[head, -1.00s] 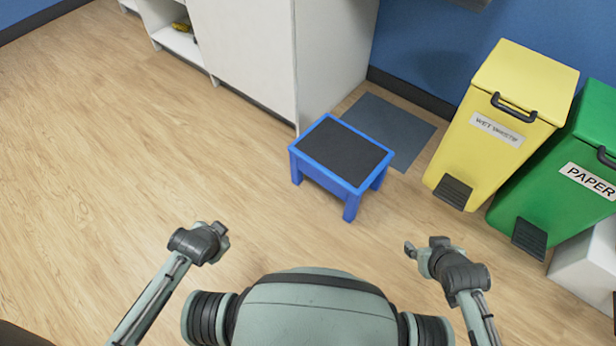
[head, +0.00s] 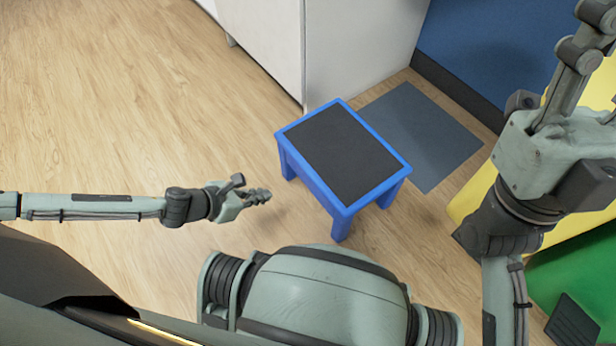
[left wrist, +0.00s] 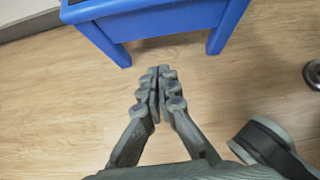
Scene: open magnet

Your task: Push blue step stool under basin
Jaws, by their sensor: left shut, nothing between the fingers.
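The blue step stool (head: 290,155), with a black top, stands upright on the wood floor beside the white cabinet's corner. Its far edge is close to a grey-blue floor mat (head: 425,130). My left gripper (head: 262,195) is shut and empty, left of the stool's near side and apart from it. In the left wrist view, its fingers (left wrist: 158,80) meet together below the stool's blue frame and legs (left wrist: 160,15). My right gripper (head: 585,50) is raised at the right; its finger opening is unclear. The basin is not visible now.
The white cabinet (head: 350,45) stands behind the stool. A blue wall (head: 490,50) with dark skirting runs behind the mat. A yellow bin (head: 475,195) and a green bin (head: 600,260) are at the right, partly hidden by my right arm. Floor at left is clear.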

